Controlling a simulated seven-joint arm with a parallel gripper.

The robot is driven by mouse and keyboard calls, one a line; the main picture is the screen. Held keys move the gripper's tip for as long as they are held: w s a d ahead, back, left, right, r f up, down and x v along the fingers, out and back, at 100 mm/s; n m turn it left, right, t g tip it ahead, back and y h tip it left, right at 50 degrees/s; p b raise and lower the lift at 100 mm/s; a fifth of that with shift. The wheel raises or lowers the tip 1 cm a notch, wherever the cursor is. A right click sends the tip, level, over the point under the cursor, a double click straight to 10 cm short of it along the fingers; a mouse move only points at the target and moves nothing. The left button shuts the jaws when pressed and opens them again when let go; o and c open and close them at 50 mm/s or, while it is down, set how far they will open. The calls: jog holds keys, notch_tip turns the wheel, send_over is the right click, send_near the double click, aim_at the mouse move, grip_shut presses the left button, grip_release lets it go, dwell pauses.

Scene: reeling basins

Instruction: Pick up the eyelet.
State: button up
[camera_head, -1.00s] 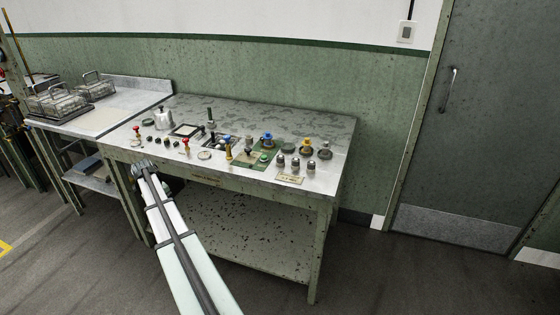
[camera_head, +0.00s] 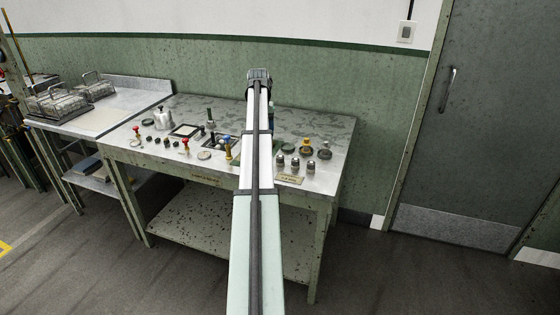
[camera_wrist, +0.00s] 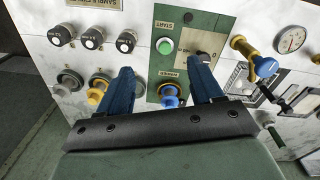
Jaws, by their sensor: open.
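I cannot single out the eyelet for sure among the small fittings on the bench. My gripper (camera_head: 259,76) is raised over the back of the bench in the head view. In the wrist view its two blue fingers (camera_wrist: 160,68) are wide apart with nothing between them. The green panel (camera_wrist: 197,25) with a green button (camera_wrist: 165,46) and a blue knob (camera_wrist: 170,96) shows between and beyond the fingers. A yellow fitting (camera_wrist: 97,95) lies left of the left finger. The fingers and palm hide part of the bench top, and the arm hides its middle in the head view.
The bench top (camera_head: 305,118) is crowded along its front. Three dark-topped knobs (camera_wrist: 93,39) stand in a row. A yellow upright fitting with a blue end (camera_wrist: 255,62) and a dial gauge (camera_wrist: 290,41) are at right.

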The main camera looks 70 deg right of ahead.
notch_tip(320, 180, up, 2)
jog(key=m, duration=0.2)
send_over(280, 157)
notch_tip(280, 157, down, 8)
jog(key=shift+s+a+f, duration=0.1)
jog(key=shift+a, duration=0.05)
jog(key=shift+d+f, duration=0.2)
jog(key=shift+f, duration=2.45)
jog(key=c, duration=1.1)
